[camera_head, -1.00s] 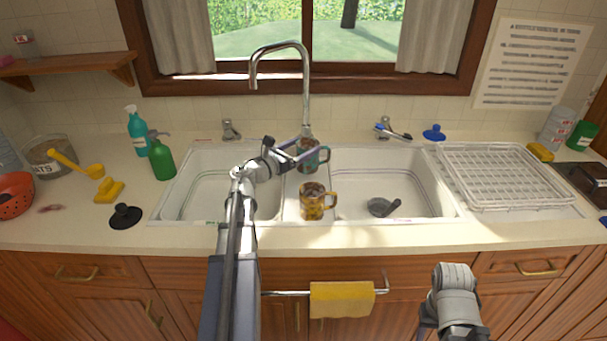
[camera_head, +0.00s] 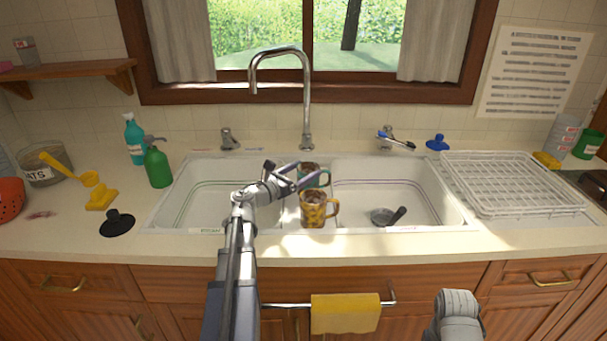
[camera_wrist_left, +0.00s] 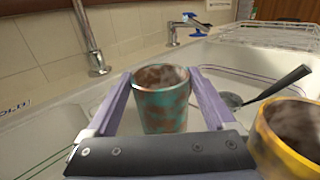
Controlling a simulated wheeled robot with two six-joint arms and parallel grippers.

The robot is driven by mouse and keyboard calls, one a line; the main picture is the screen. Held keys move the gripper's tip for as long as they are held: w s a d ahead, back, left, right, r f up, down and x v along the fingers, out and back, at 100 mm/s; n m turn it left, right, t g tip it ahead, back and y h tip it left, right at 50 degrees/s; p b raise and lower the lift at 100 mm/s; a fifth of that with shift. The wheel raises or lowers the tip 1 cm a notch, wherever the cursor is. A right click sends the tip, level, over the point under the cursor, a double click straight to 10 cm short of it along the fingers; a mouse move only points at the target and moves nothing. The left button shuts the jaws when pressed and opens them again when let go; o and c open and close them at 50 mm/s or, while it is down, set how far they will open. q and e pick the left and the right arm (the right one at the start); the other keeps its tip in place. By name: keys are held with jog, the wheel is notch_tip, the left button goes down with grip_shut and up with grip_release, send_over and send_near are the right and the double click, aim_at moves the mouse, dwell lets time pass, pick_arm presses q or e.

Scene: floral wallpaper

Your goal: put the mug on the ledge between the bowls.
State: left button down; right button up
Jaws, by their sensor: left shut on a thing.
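The teal-and-brown mug (camera_head: 313,176) is at the divider ledge (camera_head: 293,212) between the two sink bowls, behind the yellow-brown mug (camera_head: 315,210). My left gripper (camera_head: 306,172) is shut on the teal-and-brown mug, one finger on each side. In the left wrist view this mug (camera_wrist_left: 162,105) stands upright between the purple fingers, its lower part hidden by the gripper. I cannot tell whether its base touches the ledge. The yellow-brown mug (camera_wrist_left: 288,135) shows close at the right there. Of my right arm only a grey link shows at the bottom; its gripper is out of view.
The tap (camera_head: 306,100) rises behind the ledge. A white dish rack (camera_head: 510,182) is at right. A green bottle (camera_head: 157,166) stands at left.

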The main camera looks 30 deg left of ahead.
pick_arm(q)
jog(key=shift+f, duration=0.1)
grip_release()
jog(key=shift+r, duration=0.25)
jog(key=v, duration=1.2)
jog(key=shift+f, duration=0.1)
